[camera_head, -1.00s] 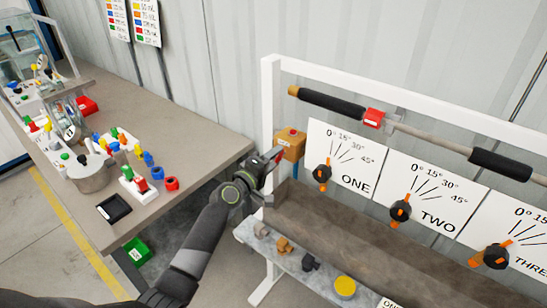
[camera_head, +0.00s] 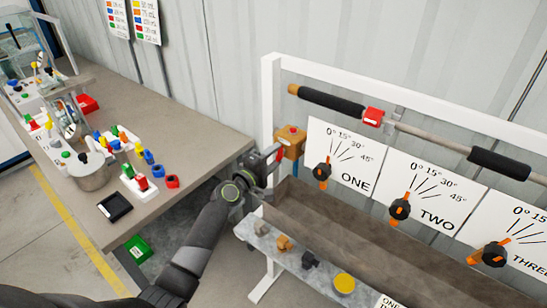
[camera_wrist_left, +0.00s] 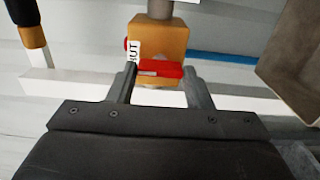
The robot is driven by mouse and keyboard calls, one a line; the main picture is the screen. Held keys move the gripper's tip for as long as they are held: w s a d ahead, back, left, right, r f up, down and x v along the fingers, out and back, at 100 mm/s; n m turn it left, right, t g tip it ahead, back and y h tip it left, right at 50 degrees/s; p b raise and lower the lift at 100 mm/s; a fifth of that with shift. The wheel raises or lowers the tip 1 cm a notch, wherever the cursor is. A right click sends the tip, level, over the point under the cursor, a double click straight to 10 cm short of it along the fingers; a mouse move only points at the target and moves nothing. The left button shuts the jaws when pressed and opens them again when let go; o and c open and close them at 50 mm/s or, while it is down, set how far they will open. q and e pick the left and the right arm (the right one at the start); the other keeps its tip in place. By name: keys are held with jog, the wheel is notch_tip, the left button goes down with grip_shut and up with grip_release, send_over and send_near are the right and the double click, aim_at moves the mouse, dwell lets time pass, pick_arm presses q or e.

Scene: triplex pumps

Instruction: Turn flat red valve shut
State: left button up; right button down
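The flat red valve handle (camera_head: 280,154) sits on the front of an orange valve block (camera_head: 291,146) at the left end of the rack. My left gripper (camera_head: 272,164) is at the handle. In the wrist view its fingers (camera_wrist_left: 163,78) stand apart on either side of the handle's ends, and no firm grip shows. My right gripper is not in view.
A white rack frame (camera_head: 268,90) surrounds the block. Dials with signs (camera_head: 345,155) stand to the right, above a brown trough (camera_head: 340,225). A grey shelf (camera_head: 262,246) holds small parts and a yellow round piece (camera_head: 344,283). A cluttered table (camera_head: 190,130) is at left.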

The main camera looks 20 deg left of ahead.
pick_arm(q)
jog(key=o, duration=0.4)
jog(key=shift+c, duration=0.2)
jog(key=b+v, duration=0.1)
jog(key=v, duration=1.6)
jog(key=shift+s, duration=0.2)
jog(key=shift+a, duration=0.1)
jog(key=s+a+f+m+g+y, duration=0.1)
jog(key=s+a+f+g+y, duration=0.15)
jog(key=f, duration=0.75)
jog(key=s+a+f+m+g+y, duration=0.1)
jog(key=s+a+f+m+g, duration=0.15)
jog(key=f, duration=0.85)
jog(key=s+a+f+m+g+y, duration=0.15)
jog(key=s+f, duration=0.25)
jog(key=f, duration=0.6)
jog(key=s+f+m+g+y, duration=0.2)
jog(key=s+f+m+g, duration=0.15)
jog(key=s+f, duration=1.05)
jog(key=s+d+f+m+g, duration=0.1)
jog(key=s+f+m+g, duration=0.1)
jog(key=s, duration=0.9)
jog(key=s+d+f+m+g, duration=0.1)
jog(key=s+f+m+g, duration=0.2)
jog(key=s+f, duration=0.3)
jog(key=s, duration=0.4)
jog(key=shift+s+d+f+g, duration=0.35)
jog(key=shift+f+g, duration=0.05)
